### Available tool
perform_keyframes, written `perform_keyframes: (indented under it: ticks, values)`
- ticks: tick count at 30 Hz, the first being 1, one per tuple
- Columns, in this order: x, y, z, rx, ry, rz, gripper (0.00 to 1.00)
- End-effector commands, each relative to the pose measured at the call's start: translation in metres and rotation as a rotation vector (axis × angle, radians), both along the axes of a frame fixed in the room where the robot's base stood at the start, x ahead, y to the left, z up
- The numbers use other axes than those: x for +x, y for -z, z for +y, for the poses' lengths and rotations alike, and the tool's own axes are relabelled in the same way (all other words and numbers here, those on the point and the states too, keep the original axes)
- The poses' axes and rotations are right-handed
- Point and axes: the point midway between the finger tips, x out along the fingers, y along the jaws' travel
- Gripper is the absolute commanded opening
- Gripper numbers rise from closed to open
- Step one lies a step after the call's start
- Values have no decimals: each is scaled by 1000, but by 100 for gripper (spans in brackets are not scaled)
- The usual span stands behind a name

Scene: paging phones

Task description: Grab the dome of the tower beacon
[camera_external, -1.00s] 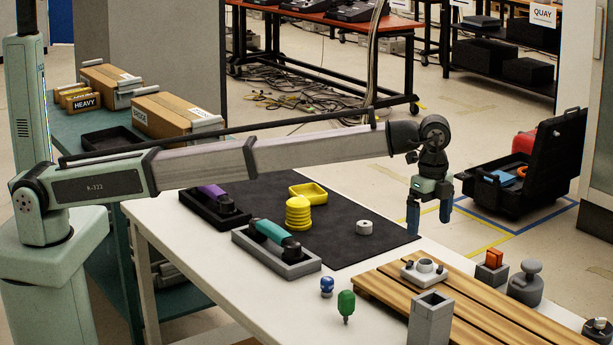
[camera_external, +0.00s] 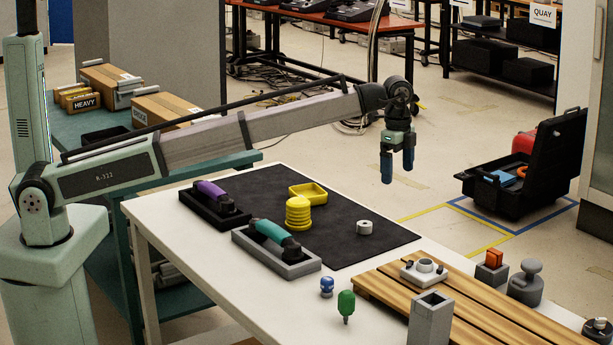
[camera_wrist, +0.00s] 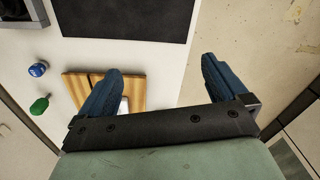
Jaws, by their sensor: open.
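No part is plainly labelled as the tower beacon or its dome. A yellow ribbed, round-topped stack (camera_external: 298,213) stands upright on the dark mat. A small blue round-topped piece (camera_external: 327,286) and a green round-topped piece (camera_external: 346,305) stand on the white table's front part. The blue piece (camera_wrist: 37,69) and green piece (camera_wrist: 39,106) also show at the left of the wrist view. My gripper (camera_external: 398,174) is open and empty, raised, its fingers pointing down, apart from all of these. Its two blue fingers (camera_wrist: 160,67) are spread in the wrist view.
Purple and teal handled tools (camera_external: 268,230) lie in holders at left. A slatted wooden board (camera_external: 385,289) carries grey fixtures, with an upright grey square holder (camera_external: 430,318) in front.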

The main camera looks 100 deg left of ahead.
Motion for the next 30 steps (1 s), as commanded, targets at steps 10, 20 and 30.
perform_keyframes:
  ticks: [10, 20, 30]
  values:
    - [-96, -2, 70, 4, -120, -14, 99]
    - [-177, 1, 91, -5, -448, -20, 99]
    - [-230, 10, 72, -24, -967, -17, 99]
